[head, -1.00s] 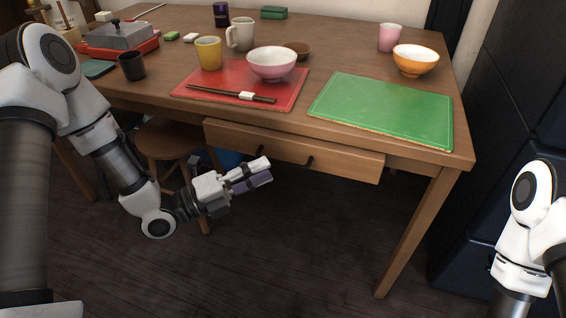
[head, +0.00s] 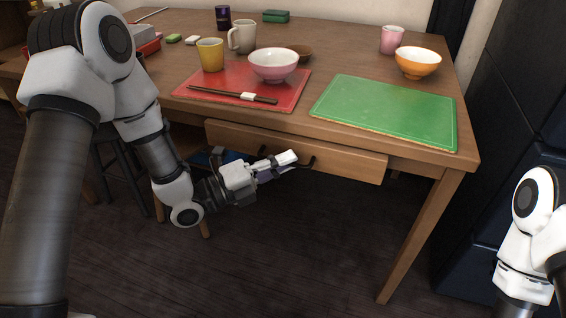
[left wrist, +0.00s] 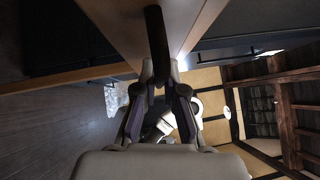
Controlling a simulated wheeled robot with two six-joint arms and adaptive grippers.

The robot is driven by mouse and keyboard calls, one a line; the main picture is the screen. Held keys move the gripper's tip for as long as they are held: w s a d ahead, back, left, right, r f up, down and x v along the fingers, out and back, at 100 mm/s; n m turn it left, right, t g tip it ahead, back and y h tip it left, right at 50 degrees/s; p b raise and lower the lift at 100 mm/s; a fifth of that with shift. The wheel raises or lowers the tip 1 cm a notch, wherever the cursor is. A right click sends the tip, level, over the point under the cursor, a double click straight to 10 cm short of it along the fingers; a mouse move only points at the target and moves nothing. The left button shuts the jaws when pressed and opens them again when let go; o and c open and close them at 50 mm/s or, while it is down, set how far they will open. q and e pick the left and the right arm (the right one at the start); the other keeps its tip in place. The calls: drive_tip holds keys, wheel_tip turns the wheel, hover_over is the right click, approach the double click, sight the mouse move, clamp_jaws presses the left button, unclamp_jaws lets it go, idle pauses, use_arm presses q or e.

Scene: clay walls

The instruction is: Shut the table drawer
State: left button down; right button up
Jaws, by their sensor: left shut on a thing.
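The table drawer (head: 350,164) is a wooden front with two dark handles, under the table's front edge. It stands a little forward of the apron beside it; its inside is hidden and I cannot tell how far out it is. My left gripper (head: 288,160) is at the right handle (head: 310,164). In the left wrist view the dark handle (left wrist: 157,45) comes down between the fingers of the left gripper (left wrist: 160,82), which are shut on it. My right arm shows at the right edge of the head view, its gripper out of the picture.
The table (head: 330,40) carries a red mat (head: 210,92), a green mat (head: 385,110), a pink bowl (head: 273,65), an orange bowl (head: 417,62) and several cups. A stool stands at the left below. A dark cabinet (head: 510,100) is on the right. The floor below the drawer is clear.

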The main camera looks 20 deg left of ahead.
use_arm(q)
drive_tip(key=w, duration=0.4)
drive_tip(key=shift+d+f, duration=0.1)
drive_tip(key=shift+w+r, duration=0.15)
drive_tip(key=shift+r, duration=0.05)
drive_tip(key=c, duration=1.2)
unclamp_jaws()
drive_tip(key=shift+w+f, duration=0.1)
drive_tip(key=shift+c, duration=0.2)
